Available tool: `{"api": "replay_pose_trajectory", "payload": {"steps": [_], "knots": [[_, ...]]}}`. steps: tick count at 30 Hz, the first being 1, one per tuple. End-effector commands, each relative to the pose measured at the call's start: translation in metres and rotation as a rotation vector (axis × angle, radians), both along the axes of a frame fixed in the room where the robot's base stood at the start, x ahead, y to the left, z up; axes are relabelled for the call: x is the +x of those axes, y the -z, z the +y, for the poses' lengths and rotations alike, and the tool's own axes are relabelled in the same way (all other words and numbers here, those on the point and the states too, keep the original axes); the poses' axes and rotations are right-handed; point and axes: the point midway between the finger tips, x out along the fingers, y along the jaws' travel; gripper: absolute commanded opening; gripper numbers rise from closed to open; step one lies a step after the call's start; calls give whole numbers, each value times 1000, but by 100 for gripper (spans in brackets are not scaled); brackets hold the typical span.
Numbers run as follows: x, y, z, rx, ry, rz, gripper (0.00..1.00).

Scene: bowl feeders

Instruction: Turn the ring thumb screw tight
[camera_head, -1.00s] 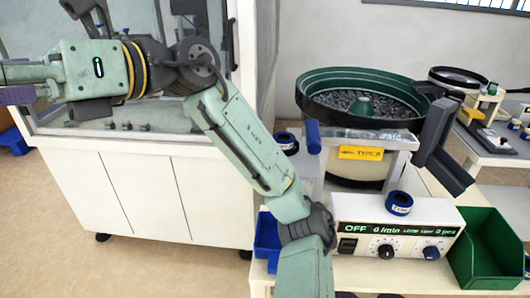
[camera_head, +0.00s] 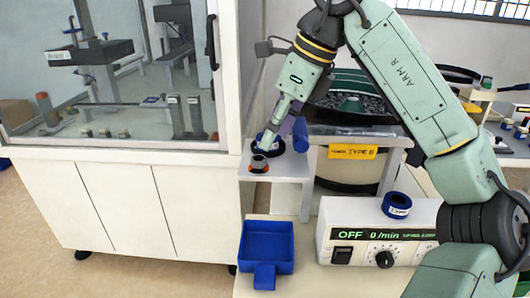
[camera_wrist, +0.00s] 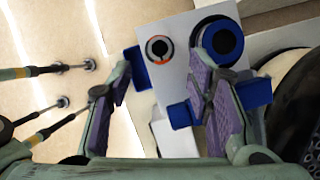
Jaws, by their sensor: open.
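A small dark round piece with an orange ring at its base (camera_head: 260,164) stands on a white raised plate (camera_head: 285,170); in the wrist view it (camera_wrist: 158,48) lies just past and between my fingertips. It looks like the ring thumb screw, but its shape is too small to be sure. My gripper (camera_head: 273,138) points down over the plate. In the wrist view, my gripper (camera_wrist: 161,66) has its two purple-padded fingers apart, with nothing between them. A blue ring (camera_wrist: 220,42) lies on the plate beside the piece, near the right finger; the arm partly covers it in the head view.
A blue cylinder (camera_head: 301,135) stands at the plate's right edge, by the green bowl feeder (camera_head: 345,95). A control box showing OFF (camera_head: 350,234), with another blue ring (camera_head: 397,205) on top, and an empty blue tray (camera_head: 266,247) are in front. A glazed cabinet (camera_head: 130,190) stands left.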

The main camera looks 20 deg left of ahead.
Motion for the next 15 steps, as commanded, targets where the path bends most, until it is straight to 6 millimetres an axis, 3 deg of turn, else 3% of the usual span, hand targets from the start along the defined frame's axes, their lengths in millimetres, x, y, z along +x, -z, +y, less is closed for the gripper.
{"api": "replay_pose_trajectory", "payload": {"steps": [6, 15], "knots": [[-1, 36, 15, 1, -4, 2, 46], [0, 52, 22, 2, -3, 1, 46]]}}
